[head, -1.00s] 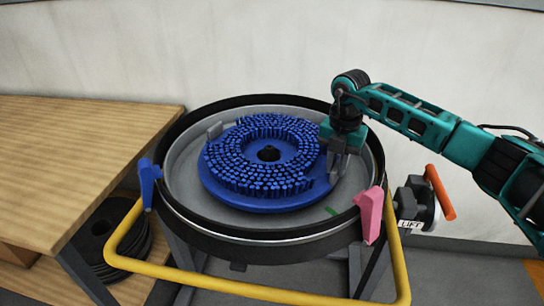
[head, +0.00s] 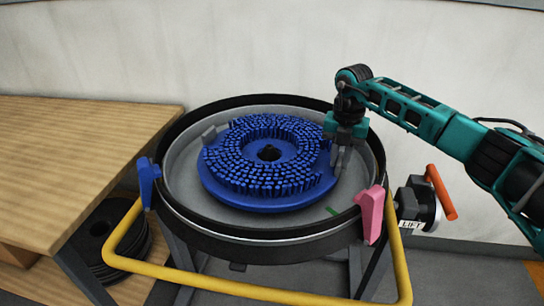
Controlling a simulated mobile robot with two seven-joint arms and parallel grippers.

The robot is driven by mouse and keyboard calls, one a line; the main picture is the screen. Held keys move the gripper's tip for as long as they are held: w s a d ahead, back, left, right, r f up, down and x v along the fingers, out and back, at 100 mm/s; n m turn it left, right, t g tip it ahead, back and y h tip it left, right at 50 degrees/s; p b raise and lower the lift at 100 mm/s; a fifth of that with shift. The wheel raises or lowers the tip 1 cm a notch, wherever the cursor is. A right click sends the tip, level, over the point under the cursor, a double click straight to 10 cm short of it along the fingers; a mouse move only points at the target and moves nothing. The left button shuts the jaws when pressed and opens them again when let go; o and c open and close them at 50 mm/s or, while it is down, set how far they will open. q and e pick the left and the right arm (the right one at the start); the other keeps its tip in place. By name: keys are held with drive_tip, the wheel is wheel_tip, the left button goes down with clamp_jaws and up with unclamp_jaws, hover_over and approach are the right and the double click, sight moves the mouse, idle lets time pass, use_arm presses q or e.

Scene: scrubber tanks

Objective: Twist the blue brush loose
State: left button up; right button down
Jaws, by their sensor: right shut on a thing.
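The blue brush (head: 262,198), a round disc with a ring of blue bristles and a dark centre hub, lies in a grey round pan with a black rim (head: 230,240). A grey lug (head: 209,134) stands at the brush's upper left edge. My right gripper (head: 338,160) points down at the brush's right edge and is shut on the brush there. Its fingers hide the part they grip. My left gripper is out of view.
A yellow bar (head: 250,290) runs round the front. A blue lever (head: 148,184) stands at the left and a pink lever (head: 371,212) at the right. An orange handle (head: 441,192) with a "LIFT" label is farther right. A wooden table (head: 70,150) is at left. A green mark (head: 334,210) shows on the pan.

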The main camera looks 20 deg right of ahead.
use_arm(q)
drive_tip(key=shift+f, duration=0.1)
use_arm(e)
drive_tip(key=shift+w, duration=0.1)
drive_tip(key=shift+w+d+n+b, duration=0.3)
drive_tip(key=shift+w+d+n, duration=0.2)
drive_tip(key=shift+w+n, duration=0.1)
drive_tip(key=c, duration=1)
unclamp_jaws()
drive_tip(key=shift+o, duration=0.2)
drive_tip(key=shift+s+f, duration=0.15)
drive_tip(key=shift+f, duration=0.1)
drive_tip(key=shift+r, duration=0.55)
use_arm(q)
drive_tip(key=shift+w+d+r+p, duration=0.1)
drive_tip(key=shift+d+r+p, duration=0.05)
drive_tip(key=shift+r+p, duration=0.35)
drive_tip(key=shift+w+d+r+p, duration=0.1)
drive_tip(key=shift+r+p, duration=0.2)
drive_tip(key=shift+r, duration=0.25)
use_arm(e)
wheel_tip(320, 180, up, 12)
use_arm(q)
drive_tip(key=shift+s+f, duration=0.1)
use_arm(e)
drive_tip(key=shift+r, duration=0.1)
